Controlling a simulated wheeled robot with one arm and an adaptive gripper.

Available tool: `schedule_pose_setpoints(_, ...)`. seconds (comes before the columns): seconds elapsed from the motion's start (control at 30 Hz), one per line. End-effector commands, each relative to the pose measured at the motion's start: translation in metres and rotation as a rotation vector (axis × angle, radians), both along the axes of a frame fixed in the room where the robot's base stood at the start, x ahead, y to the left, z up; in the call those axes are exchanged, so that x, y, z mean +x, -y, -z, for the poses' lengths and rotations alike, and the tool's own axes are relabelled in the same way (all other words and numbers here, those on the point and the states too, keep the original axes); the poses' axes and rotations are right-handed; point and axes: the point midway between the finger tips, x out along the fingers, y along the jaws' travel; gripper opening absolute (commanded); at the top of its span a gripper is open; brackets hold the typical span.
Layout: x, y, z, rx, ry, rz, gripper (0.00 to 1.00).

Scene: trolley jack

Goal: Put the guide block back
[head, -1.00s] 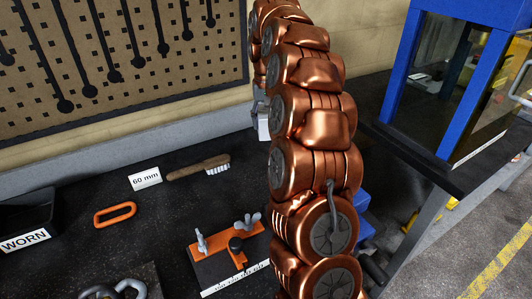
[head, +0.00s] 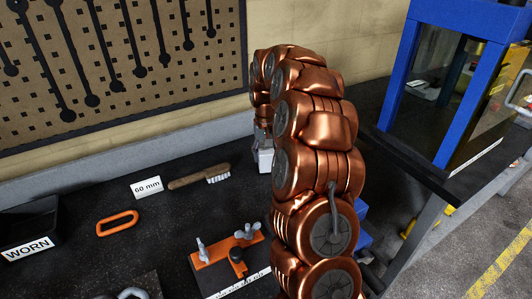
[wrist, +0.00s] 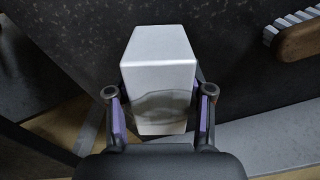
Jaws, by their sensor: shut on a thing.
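The guide block, a plain pale grey-white block (wrist: 158,62), sits between the two fingers of my gripper (wrist: 158,112) in the wrist view. The gripper is shut on it, with the purple finger pads at its sides. In the head view the block (head: 265,160) shows as a small white shape at the left edge of my copper arm, right of the brush and near the back wall. The gripper is mostly hidden by the arm there. I cannot tell whether the block touches the bench.
A wooden brush (head: 200,177), a "60 mm" card (head: 147,188), an orange ring (head: 117,223), a WORN bin (head: 30,235) and an orange clamp fixture (head: 230,258) stand on the dark bench. A blue-framed cabinet (head: 395,80) stands right. The bench around the brush is mostly clear.

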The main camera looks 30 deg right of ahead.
Motion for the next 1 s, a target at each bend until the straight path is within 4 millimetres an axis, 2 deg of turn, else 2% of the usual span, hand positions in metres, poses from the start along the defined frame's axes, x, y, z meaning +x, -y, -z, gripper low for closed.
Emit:
schedule_pose_setpoints(0.37, 0.0006, 0.0003, 0.0028, 0.0, 0.003, 0.0, 0.03)
schedule_pose_setpoints(0.4, 0.0005, 0.0003, 0.0036, 0.0, 0.003, 0.0, 0.53)
schedule_pose_setpoints(0.63, 0.0004, 0.0002, 0.0031, 0.0, 0.002, 0.0, 0.77)
schedule_pose_setpoints(1.0, 0.0003, 0.0001, 0.0002, 0.0, 0.001, 0.0, 0.77)
